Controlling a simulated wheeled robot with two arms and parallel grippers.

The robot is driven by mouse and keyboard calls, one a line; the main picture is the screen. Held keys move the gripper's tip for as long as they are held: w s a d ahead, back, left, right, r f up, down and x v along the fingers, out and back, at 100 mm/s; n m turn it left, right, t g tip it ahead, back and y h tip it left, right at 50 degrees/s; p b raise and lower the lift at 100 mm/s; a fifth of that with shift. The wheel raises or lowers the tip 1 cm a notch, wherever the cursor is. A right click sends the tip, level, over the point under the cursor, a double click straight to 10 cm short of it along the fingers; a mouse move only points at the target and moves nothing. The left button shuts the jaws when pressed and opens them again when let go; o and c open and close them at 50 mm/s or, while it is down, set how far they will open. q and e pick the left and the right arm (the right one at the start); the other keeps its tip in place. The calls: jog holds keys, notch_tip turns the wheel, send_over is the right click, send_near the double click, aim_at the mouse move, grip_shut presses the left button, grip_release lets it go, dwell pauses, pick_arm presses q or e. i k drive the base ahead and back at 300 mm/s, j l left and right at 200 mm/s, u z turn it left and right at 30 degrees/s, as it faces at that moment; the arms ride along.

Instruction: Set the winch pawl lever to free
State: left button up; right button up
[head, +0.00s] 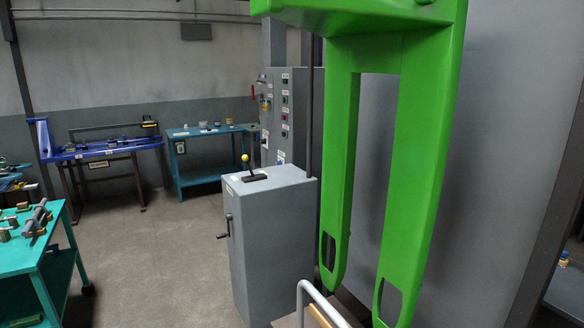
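A grey cabinet (270,240) stands left of centre in the head view. On its top a short lever with a yellow ball knob (245,158) rises from a black slotted plate (255,178). The lever looks slightly tilted to the left. A small label lies beside the plate, too small to read. A dark crank handle (226,228) sticks out of the cabinet's left face. I cannot tell for sure which of these is the winch pawl lever, or which setting is free. Neither of my grippers is in view.
A large green fork frame (420,170) hangs close in front, right of the cabinet. Behind stands a grey control panel (290,110). A bent metal tube (318,298) is at the bottom. A teal bench (30,250) stands left. The floor (150,260) between bench and cabinet is clear.

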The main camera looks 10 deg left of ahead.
aim_at(245, 158)
jog(key=u, duration=0.3)
jog(key=i+j+u, duration=0.1)
jog(key=i+u, duration=0.7)
